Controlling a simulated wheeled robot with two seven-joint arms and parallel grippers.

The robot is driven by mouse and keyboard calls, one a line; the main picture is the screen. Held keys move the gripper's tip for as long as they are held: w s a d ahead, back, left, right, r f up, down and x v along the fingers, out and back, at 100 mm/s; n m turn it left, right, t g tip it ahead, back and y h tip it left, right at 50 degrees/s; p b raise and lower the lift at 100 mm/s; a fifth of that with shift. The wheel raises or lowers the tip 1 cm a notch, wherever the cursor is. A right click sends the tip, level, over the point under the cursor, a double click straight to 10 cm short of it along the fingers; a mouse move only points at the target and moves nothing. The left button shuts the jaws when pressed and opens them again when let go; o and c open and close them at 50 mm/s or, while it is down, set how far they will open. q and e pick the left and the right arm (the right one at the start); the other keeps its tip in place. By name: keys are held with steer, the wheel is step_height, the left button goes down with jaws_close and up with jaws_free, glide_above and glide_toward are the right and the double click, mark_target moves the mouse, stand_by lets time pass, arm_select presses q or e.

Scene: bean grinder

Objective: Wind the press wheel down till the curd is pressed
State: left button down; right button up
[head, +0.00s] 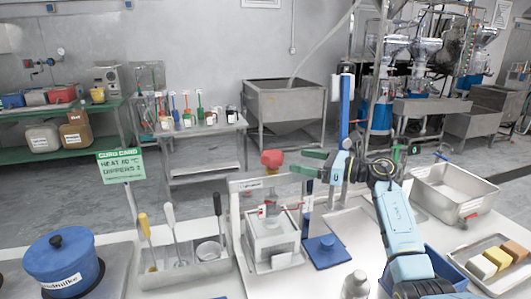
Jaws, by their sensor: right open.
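The press (236,215) is a pale metal frame on the front table. A red knob (272,158) sits at its top; the rest of the wheel is hard to make out. A white box-shaped mould (272,243) stands inside the frame, with grey and red press parts above it. Whether curd is inside cannot be seen. My right gripper (299,162) has green fingers, open and pointing left. It is just right of the red knob, with a small gap seeming to remain. My left gripper is not in view.
A blue pot (64,262) stands at left. A utensil tray (187,272) is left of the press. A blue plate (326,250) and a white bottle (356,284) are to its right. A metal basin (453,192) and a tray of coloured blocks (495,262) are farther right.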

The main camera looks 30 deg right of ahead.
mark_target(262, 153)
steer(key=p+x, duration=0.1)
steer(key=x, duration=1)
steer(key=shift+w+a, duration=0.25)
steer(key=shift+w, duration=0.05)
steer(key=c, duration=1)
